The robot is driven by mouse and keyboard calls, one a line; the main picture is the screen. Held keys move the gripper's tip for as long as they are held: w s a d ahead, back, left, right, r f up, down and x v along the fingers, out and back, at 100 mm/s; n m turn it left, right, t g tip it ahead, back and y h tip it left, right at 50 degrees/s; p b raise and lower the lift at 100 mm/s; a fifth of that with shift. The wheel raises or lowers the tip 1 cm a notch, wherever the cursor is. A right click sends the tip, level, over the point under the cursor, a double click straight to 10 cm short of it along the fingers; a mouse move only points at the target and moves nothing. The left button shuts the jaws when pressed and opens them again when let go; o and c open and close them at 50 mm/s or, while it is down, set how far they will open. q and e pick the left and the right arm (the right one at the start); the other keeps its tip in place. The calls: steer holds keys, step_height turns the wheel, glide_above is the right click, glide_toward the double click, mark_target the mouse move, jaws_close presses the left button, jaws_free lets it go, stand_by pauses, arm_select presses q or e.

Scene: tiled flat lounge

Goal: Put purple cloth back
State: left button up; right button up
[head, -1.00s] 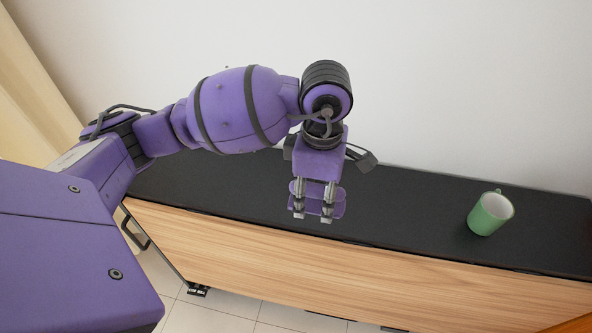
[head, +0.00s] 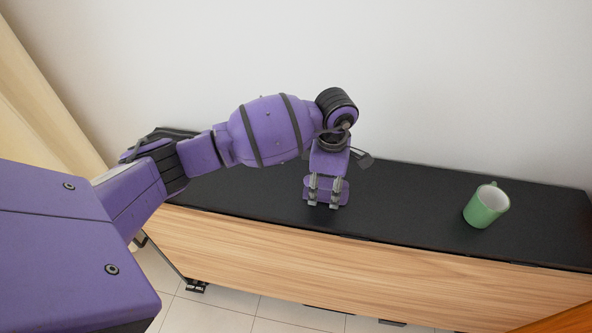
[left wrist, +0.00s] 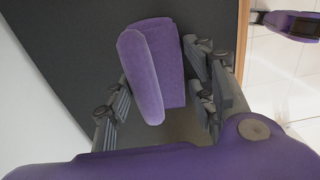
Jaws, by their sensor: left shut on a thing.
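The purple cloth (head: 326,191), folded, is held between the fingers of my left gripper (head: 323,206), over the black top of the wooden cabinet. In the left wrist view the cloth (left wrist: 146,76) shows as a folded pad between the finger pads of the left gripper (left wrist: 160,92), which is shut on it. The cloth and fingertips appear inside the cabinet's front edge in the head view. I cannot tell whether the cloth touches the top. My right gripper is not in view.
A green mug (head: 484,207) stands on the right part of the black cabinet top (head: 410,205). The top is clear between gripper and mug. A white wall (head: 430,80) rises behind, and a beige curtain (head: 40,90) hangs at the left.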

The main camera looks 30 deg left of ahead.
mark_target(326, 191)
arm_select(q)
steer(key=shift+w, duration=0.1)
steer(key=o, duration=0.6)
steer(key=shift+c, duration=0.2)
steer(key=o, duration=0.5)
steer(key=shift+c, duration=0.2)
step_height(326, 191, up, 12)
steer(key=shift+r, duration=0.15)
